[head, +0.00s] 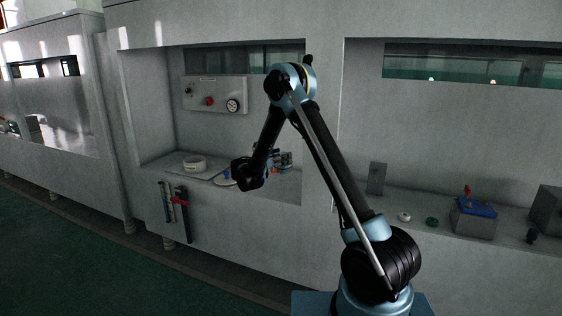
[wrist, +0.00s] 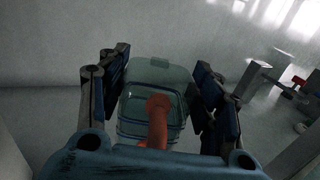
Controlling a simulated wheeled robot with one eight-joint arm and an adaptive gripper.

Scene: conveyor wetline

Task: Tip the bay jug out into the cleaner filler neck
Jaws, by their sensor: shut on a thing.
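My gripper (wrist: 163,65) is shut on a translucent, pale green jug (wrist: 158,72) with dark bands. In the wrist view one finger lies on each side of it. An orange-red part (wrist: 158,118) stands in front of the jug's body, toward the camera; I cannot tell if it is a handle. In the head view my gripper (head: 249,173) is at the bay's front edge, and the jug cannot be made out behind it. A white round collar (head: 195,163) sits on the bay shelf left of the gripper; I cannot tell whether it is the cleaner filler neck.
A panel with a red button and gauge (head: 213,94) hangs on the bay's back wall. Small coloured items (head: 283,160) lie right of my gripper. Tools (head: 176,205) hang below the shelf. A blue-topped box (head: 475,215) stands on the right ledge.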

